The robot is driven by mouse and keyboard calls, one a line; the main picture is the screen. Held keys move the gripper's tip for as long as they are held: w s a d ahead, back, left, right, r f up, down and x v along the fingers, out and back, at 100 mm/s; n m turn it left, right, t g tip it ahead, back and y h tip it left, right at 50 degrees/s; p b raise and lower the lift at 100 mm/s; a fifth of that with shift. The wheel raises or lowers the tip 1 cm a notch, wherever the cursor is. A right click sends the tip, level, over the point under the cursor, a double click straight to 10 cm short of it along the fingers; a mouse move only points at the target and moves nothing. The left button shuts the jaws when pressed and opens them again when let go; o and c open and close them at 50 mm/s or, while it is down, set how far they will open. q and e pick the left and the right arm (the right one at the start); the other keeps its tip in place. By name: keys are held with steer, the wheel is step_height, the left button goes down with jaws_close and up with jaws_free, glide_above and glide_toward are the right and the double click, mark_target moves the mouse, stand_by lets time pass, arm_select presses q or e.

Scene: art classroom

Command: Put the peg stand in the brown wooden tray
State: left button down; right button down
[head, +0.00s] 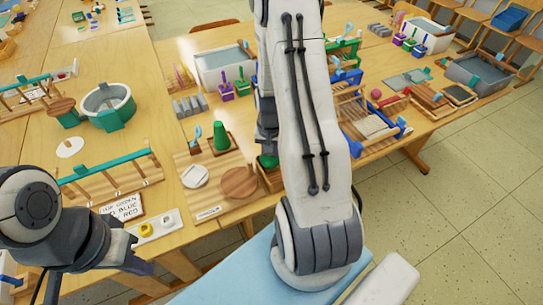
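The head view does not let me single out the peg stand with certainty; a small stand with thin pink and yellow upright pegs (184,77) is on the table at the back, left of a white tub. A small brown wooden tray (272,181) is on the near table, its right part hidden behind my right arm. A green piece (267,161) shows at it, just under the dark end of my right arm. My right gripper's fingers are mostly hidden behind the arm. My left gripper (135,266) is low at the left, over the table's front edge; its fingers are unclear.
Blue-framed racks and trays crowd the right side. Open floor (460,190) lies to the right.

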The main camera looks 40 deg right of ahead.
steer(key=shift+f+b, duration=0.65)
steer(key=shift+f, duration=0.25)
stand_by(0.3)
steer(key=c, duration=0.7)
jaws_free()
steer(key=shift+o, duration=0.2)
steer(key=shift+r, duration=0.1)
step_height(320, 180, up, 10)
steer(key=shift+r, duration=0.15)
